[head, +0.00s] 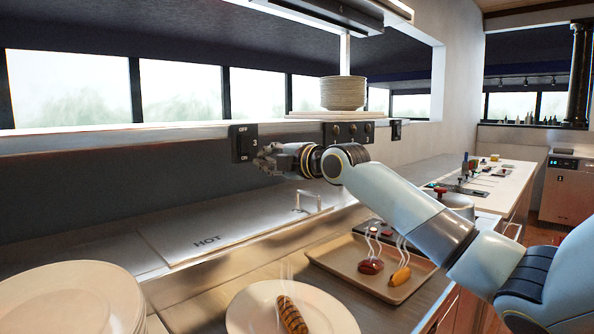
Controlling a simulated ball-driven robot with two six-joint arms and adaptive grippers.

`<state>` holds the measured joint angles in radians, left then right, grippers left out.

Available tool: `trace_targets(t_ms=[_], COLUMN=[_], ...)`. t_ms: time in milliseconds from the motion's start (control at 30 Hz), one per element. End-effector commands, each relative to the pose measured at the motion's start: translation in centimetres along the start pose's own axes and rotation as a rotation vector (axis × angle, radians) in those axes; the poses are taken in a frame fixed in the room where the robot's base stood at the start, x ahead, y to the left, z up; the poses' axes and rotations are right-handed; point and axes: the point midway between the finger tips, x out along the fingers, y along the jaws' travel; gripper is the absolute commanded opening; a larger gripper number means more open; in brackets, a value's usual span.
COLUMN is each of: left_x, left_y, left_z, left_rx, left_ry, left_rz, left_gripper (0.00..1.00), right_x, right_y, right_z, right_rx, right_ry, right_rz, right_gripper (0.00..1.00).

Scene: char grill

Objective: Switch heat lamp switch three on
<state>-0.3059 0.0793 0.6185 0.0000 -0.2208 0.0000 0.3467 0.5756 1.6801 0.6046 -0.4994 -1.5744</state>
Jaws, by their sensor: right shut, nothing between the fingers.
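Heat lamp switch three is a dark switch plate (243,143) on the front of the pass shelf, marked 3, with OFF at its top and ON at its bottom. My right gripper (262,160) is shut and empty. Its fingertips are at the lower right of the plate and overlap its edge in the head view; I cannot tell whether they touch it. The position of the switch's lever is not clear, as it is small and partly behind the fingers. My left gripper is not in view.
A panel with several knobs (348,132) is right of the switch, below a plate stack (343,93). Below are a steel lid marked HOT (215,228), a tray (345,262) with steaming food, a plate with a sausage (255,312) and stacked plates (65,300).

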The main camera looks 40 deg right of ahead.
Motion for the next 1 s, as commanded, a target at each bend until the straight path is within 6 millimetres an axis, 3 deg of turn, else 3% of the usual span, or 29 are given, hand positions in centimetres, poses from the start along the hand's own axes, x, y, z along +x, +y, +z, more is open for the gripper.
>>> trace_targets(t_ms=[167,433,633,1000], left_x=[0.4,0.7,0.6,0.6], left_y=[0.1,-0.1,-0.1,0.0], left_z=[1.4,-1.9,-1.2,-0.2], left_rx=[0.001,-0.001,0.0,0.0], left_ry=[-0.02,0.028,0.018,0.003], left_rz=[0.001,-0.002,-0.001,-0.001], left_gripper=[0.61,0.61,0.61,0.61], right_x=[-3.0,-7.3,-8.4,-8.6], right_y=[-0.8,-1.5,-1.6,-1.6], right_z=[0.0,0.1,-0.1,-0.1], right_rx=[-0.006,-0.007,-0.003,0.0], right_ry=[0.001,-0.001,0.001,0.002], right_rz=[-0.003,-0.004,-0.001,0.0], right_gripper=[0.0,0.0,0.0,0.0])
